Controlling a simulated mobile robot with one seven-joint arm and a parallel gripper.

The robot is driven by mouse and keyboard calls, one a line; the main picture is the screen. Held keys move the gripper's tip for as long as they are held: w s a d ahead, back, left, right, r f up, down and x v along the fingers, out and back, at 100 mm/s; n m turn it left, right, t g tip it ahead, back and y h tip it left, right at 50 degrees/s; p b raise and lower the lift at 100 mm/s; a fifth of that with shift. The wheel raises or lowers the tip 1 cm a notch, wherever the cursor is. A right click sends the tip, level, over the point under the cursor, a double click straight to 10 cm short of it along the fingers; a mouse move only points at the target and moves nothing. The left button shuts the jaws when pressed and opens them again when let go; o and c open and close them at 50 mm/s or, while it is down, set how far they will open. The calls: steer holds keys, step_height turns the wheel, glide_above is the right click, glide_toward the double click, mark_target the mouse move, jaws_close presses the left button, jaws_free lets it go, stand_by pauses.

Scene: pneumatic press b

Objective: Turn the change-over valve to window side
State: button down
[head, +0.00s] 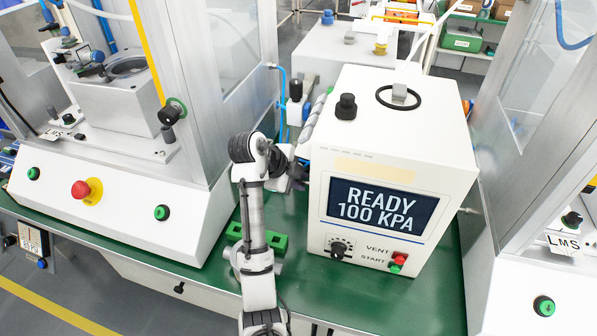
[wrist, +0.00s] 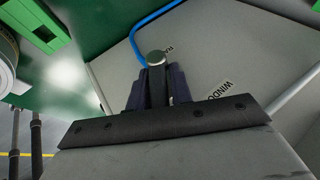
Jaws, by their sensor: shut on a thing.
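In the wrist view, the change-over valve shows as a grey lever with a round metal end (wrist: 157,57) in front of a grey panel. My gripper (wrist: 158,82) has its dark fingers on both sides of this lever, closed on it. A label reading "WINDOW" (wrist: 216,92) is on the panel, right of the fingers and partly hidden by my gripper. Another label behind the lever is mostly covered. In the head view, my gripper (head: 299,176) is at the left side of the white press box (head: 330,175); the valve is hidden there.
The box's screen (head: 382,207) reads "READY 100 KPA". A blue hose (wrist: 133,40) runs close to the lever. A green block (head: 275,244) lies on the green bench left of the box. Machine housings stand close on both sides (head: 120,190) (head: 545,265).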

steer(key=g+p, duration=0.1)
steer(key=g, duration=0.1)
steer(key=g+y+p, duration=0.1)
steer(key=shift+w+a+r+n+p, duration=0.1)
steer(key=shift+w+r+n+p, duration=0.2)
steer(key=shift+w+n+p, duration=0.1)
steer(key=shift+w+d+f+g+y+p, duration=0.15)
steer(key=shift+g+y, duration=0.1)
steer(key=shift+g, duration=0.3)
steer(key=shift+w+d+g+y+p, duration=0.15)
steer(key=shift+g+y, duration=0.1)
steer(key=shift+g, duration=0.3)
steer(key=shift+s, duration=0.1)
steer(key=c, duration=1.4)
jaws_free()
steer(key=shift+o, duration=0.2)
steer(key=b+v, duration=0.1)
steer(key=v, duration=1.2)
steer(key=shift+w+r+b, duration=0.3)
steer(key=shift+b, duration=0.05)
steer(key=shift+a, duration=0.1)
